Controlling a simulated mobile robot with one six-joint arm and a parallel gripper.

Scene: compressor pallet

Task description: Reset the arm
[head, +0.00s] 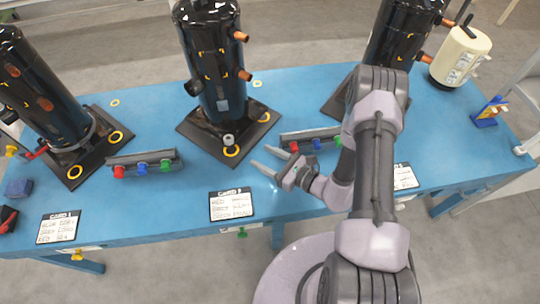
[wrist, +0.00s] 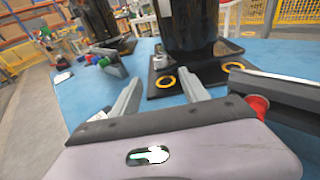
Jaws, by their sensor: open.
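My gripper (head: 268,160) is open and empty above the blue table (head: 275,88), between the middle compressor and the right-hand rack in the head view. In the wrist view its two fingers (wrist: 160,92) are spread apart, with table surface and a black base plate beyond them. The middle black compressor (head: 213,65) stands upright on its base plate with a yellow ring (head: 232,151) at the front corner. My arm reaches in from the lower right and hides part of the table and part of the right-hand rack.
A rack with coloured caps (head: 310,138) lies close beside my gripper; another rack (head: 145,164) is at left. Black compressors stand at left (head: 40,90) and right (head: 400,35). Label cards (head: 231,204) line the front edge. A cream canister (head: 460,57) stands at far right.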

